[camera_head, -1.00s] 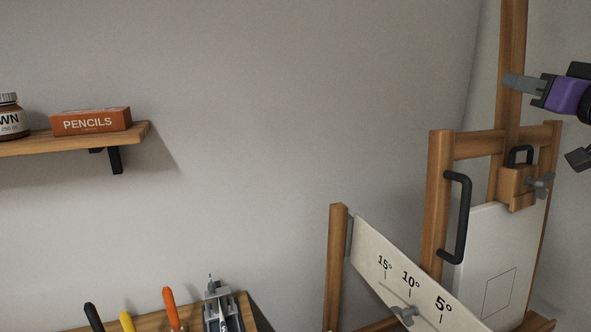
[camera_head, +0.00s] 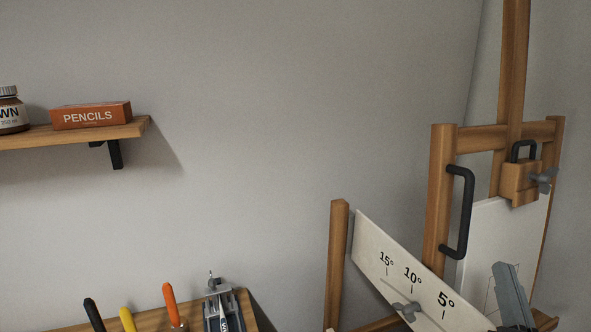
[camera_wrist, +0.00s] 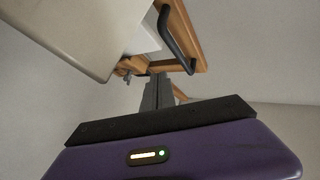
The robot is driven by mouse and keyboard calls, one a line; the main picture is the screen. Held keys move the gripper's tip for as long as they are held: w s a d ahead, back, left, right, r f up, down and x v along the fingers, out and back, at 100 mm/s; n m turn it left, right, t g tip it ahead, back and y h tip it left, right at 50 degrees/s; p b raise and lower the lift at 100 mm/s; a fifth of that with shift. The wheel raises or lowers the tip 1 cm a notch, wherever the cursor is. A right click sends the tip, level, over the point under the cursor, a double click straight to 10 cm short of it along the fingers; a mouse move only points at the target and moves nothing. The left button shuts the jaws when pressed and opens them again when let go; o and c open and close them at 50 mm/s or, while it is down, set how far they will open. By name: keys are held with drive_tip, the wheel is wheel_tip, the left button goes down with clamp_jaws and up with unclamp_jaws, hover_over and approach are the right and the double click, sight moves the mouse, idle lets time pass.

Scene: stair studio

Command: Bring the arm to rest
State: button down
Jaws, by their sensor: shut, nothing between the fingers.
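My gripper (camera_head: 512,292) shows at the lower right of the head view as grey fingers, pictured in front of the easel's white panel. Its fingers (camera_wrist: 158,92) also show in the wrist view, shut with nothing between them, beyond my purple wrist housing. The rest of my arm is below the head view's frame. The wooden easel (camera_head: 441,200) stands at the right with a black handle (camera_head: 461,212) on its post. I cannot tell how far the gripper is from the easel.
An angle plate (camera_head: 372,250) marked 15°, 10° and 5° crosses the easel's front. A wall shelf (camera_head: 75,138) at the left holds an orange pencils box (camera_head: 90,116) and a brown jar (camera_head: 10,110). Several tools stand at the bottom left. The wall between is bare.

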drive_tip(key=s+a+f+n+g+y, duration=0.2)
drive_tip(key=s+a+f, duration=0.2)
drive_tip(key=s+f, duration=0.3)
drive_tip(key=s+a+f+n+g+y+b, duration=0.1)
drive_tip(key=s+a+f+n+g, duration=0.1)
drive_tip(key=s+f, duration=0.6)
drive_tip(key=s+a+f+n+g+y, duration=0.2)
drive_tip(key=s+a+f, duration=0.4)
drive_tip(key=s, duration=1.3)
drive_tip(key=shift+f+g+y, duration=0.3)
drive_tip(key=shift+f+g, duration=0.4)
drive_tip(key=shift+f, duration=0.1)
drive_tip(key=shift+a, duration=0.1)
